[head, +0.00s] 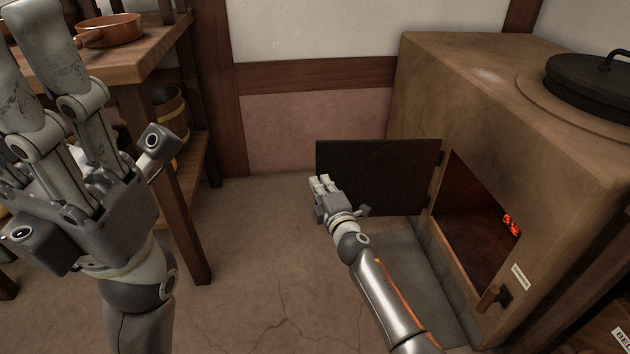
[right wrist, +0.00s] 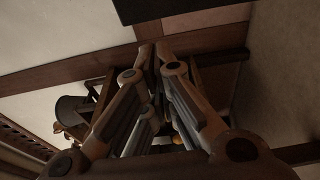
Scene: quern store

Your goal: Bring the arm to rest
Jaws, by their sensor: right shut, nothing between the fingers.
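My right gripper (head: 322,186) is shut and empty. In the head view it is in front of the left part of a dark open stove door (head: 400,165); I cannot tell whether it touches the door. In the right wrist view its fingertips (right wrist: 154,50) come together with nothing between them. My right arm reaches up from the bottom of the head view. My left gripper (head: 90,130) is large and close at the left, its fingers straight and spread apart, with no object between them.
A clay stove (head: 480,100) stands at the right with its firebox open and red embers (head: 511,224) inside. A black lidded pot (head: 592,80) is on top. A wooden table (head: 135,65) with a brown pan (head: 112,30) stands at the left. The floor (head: 270,250) between is clear.

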